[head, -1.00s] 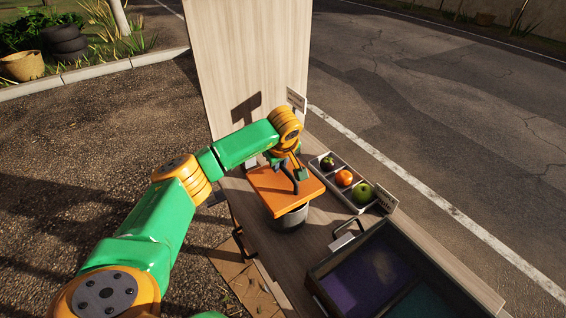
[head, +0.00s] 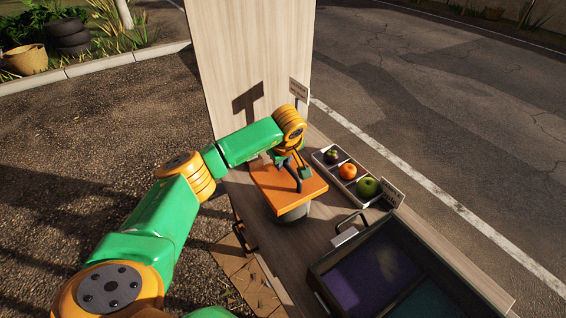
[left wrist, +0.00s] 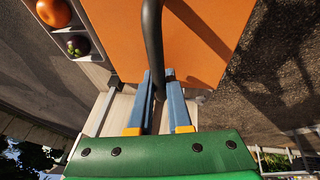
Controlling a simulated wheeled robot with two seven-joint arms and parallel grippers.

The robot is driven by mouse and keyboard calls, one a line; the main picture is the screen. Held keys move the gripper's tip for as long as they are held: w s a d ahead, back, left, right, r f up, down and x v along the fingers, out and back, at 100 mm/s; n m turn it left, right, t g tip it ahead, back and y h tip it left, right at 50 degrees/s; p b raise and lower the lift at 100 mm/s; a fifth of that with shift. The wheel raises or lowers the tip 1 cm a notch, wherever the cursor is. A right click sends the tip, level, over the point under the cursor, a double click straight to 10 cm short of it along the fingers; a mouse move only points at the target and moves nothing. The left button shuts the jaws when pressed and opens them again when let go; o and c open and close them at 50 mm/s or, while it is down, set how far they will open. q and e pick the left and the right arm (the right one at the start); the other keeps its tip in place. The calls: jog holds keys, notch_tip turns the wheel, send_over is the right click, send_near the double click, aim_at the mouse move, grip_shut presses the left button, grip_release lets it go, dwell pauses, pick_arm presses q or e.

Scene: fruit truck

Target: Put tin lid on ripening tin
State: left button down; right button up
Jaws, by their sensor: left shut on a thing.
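The tin lid (head: 282,201) is a flat orange square plate with a dark bent handle (left wrist: 153,35). My left gripper (head: 294,169) is shut on this handle, and its blue fingers (left wrist: 158,82) close around it in the left wrist view. The ripening tin (head: 295,214) is a round grey tin right under the lid. Only its front side shows below the lid's edge. The lid covers the tin's top from this angle, and I cannot tell whether the two touch. My right gripper is not in view.
A divided tray (head: 334,171) with a dark purple fruit (head: 331,156), an orange fruit (head: 347,172) and a green fruit (head: 367,188) stands right of the tin. A dark-rimmed crate (head: 330,262) is at the front right. A tall wooden panel (head: 250,60) rises behind.

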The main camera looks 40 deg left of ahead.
aim_at(288, 175)
pick_arm(q)
jog(key=shift+s, duration=0.15)
jog(key=shift+f+b, duration=1)
jog(key=shift+f, duration=0.4)
grip_release()
dwell(0.6)
